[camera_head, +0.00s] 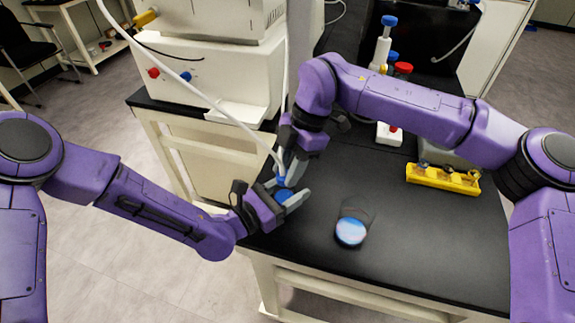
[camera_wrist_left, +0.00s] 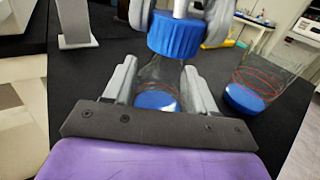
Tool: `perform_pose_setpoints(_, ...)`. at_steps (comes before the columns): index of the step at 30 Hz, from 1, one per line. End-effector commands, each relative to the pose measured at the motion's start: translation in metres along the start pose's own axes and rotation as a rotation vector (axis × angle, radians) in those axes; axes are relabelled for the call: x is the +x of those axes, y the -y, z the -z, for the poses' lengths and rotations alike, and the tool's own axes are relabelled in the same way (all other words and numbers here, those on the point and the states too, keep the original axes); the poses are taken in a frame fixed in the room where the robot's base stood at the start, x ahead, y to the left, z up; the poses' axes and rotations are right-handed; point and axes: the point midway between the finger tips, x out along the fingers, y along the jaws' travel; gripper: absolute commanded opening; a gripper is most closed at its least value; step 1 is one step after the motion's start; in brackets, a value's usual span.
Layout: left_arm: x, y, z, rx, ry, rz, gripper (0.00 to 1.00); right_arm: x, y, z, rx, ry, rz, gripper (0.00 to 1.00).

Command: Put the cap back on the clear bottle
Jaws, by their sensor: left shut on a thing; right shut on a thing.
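My left gripper (camera_head: 284,193) is shut on a clear bottle (camera_wrist_left: 158,78) with blue liquid (camera_wrist_left: 156,100) at its bottom; its fingers (camera_wrist_left: 160,85) are either side of the glass. A ribbed blue cap (camera_wrist_left: 175,35) is at the bottle's mouth, with a white tube rising from it; the cap also shows in the head view (camera_head: 281,182). My right gripper (camera_head: 288,166) comes from above and is shut on the cap; its grey fingers flank it in the left wrist view (camera_wrist_left: 180,18). I cannot tell whether the cap is seated or just above the rim.
A second clear bottle (camera_head: 350,231) with blue liquid stands open to the right on the black bench (camera_head: 420,250). A yellow rack (camera_head: 442,180) is farther right. A white machine (camera_head: 205,75) is behind, with the white tube (camera_head: 215,105) hanging past it. The bench's front right is clear.

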Motion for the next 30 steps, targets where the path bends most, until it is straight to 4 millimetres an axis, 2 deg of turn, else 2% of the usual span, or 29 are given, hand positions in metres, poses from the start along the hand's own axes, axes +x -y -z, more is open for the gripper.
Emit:
perform_pose_setpoints(9, -0.0002, 0.0001, 0.0004, 0.000, -0.001, 0.000, 0.00, 0.0005, 0.0071, 0.0023, 0.634, 0.004, -0.277, 0.08)
perform_pose_setpoints(13, -0.0002, 0.0000, 0.0005, 0.000, -0.001, 0.000, 0.00, 0.0014, 0.0080, 0.0039, 0.846, 0.005, -0.366, 0.08)
perform_pose_setpoints(18, -0.0002, -0.0001, 0.0004, 0.000, -0.001, 0.000, 0.00, 0.0021, 0.0083, 0.0047, 0.974, -0.002, -0.419, 0.08)
perform_pose_setpoints(26, -0.0001, -0.0001, 0.0004, 0.000, -0.001, 0.000, 0.00, 0.0021, 0.0083, 0.0049, 0.987, -0.003, -0.422, 0.08)
perform_pose_setpoints(27, -0.0001, -0.0001, 0.0004, 0.000, -0.001, 0.000, 0.00, 0.0021, 0.0083, 0.0049, 0.987, -0.003, -0.421, 0.38)
perform_pose_setpoints(29, -0.0001, -0.0001, 0.0004, 0.000, -0.001, 0.000, 0.00, 0.0021, 0.0083, 0.0049, 0.987, -0.003, -0.421, 0.58)
perform_pose_setpoints(30, -0.0001, -0.0001, 0.0004, 0.000, -0.001, 0.000, 0.00, 0.0021, 0.0083, 0.0049, 0.987, -0.003, -0.421, 0.61)
